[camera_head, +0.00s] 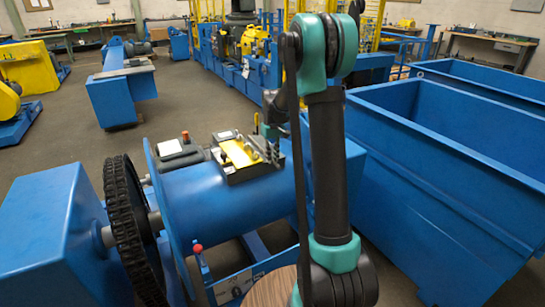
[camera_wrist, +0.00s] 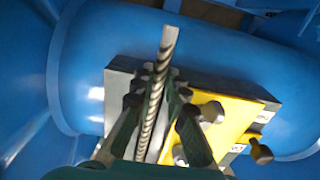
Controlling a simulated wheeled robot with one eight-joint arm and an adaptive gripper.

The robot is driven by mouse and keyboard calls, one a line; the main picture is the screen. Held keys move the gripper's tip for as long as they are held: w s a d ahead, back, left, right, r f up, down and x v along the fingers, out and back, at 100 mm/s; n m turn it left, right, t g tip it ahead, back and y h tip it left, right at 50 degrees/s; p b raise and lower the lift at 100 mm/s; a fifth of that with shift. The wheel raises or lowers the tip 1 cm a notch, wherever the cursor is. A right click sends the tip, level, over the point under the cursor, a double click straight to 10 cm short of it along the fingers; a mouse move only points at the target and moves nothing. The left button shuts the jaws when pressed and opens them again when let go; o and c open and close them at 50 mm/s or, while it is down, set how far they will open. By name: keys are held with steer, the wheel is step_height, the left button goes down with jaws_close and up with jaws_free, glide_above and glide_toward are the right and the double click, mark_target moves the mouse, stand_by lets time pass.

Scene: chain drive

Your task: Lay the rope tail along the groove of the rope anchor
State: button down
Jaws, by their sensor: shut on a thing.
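The rope tail (camera_wrist: 150,122) is a twisted, steel-coloured strand with a plain pale end, seen in the wrist view. My gripper (camera_wrist: 157,84) is shut on it, with dark fingers on both sides. The rope anchor (camera_wrist: 118,82), a grey block with a yellow plate (camera_wrist: 232,125), is on the blue drum behind the rope. The rope crosses in front of the block beside the yellow plate. I cannot tell whether it touches the groove, which the fingers and rope hide. In the head view the anchor (camera_head: 232,177) is on top of the drum; my gripper (camera_head: 268,133) is at its far right side, partly hidden.
The blue drum (camera_head: 215,212) has a flange and a black chain wheel (camera_head: 128,215) on its left. Large blue bins (camera_head: 440,150) stand close on the right. A dark box with a red knob (camera_head: 180,152) is behind the drum.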

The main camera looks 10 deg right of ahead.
steer(key=shift+s+f, duration=0.15)
steer(key=shift+f, duration=0.2)
steer(key=c, duration=1.7)
jaws_free()
steer(key=shift+o, duration=1.2)
steer(key=shift+w+f, duration=0.15)
steer(key=shift+w, duration=0.1)
step_height(320, 180, up, 8)
steer(key=shift+f, duration=0.1)
steer(key=shift+s, duration=0.2)
steer(key=s+f+m+t, duration=0.1)
steer(key=s+f, duration=0.3)
steer(key=s, duration=1.2)
steer(key=s+d+f+m+t, duration=0.1)
steer(key=s+f+m+t, duration=0.1)
steer(key=s, duration=1.4)
step_height(320, 180, down, 3)
steer(key=shift+s+r+m+t, duration=0.1)
steer(key=shift+s+m+t, duration=0.2)
steer(key=shift+t, duration=0.3)
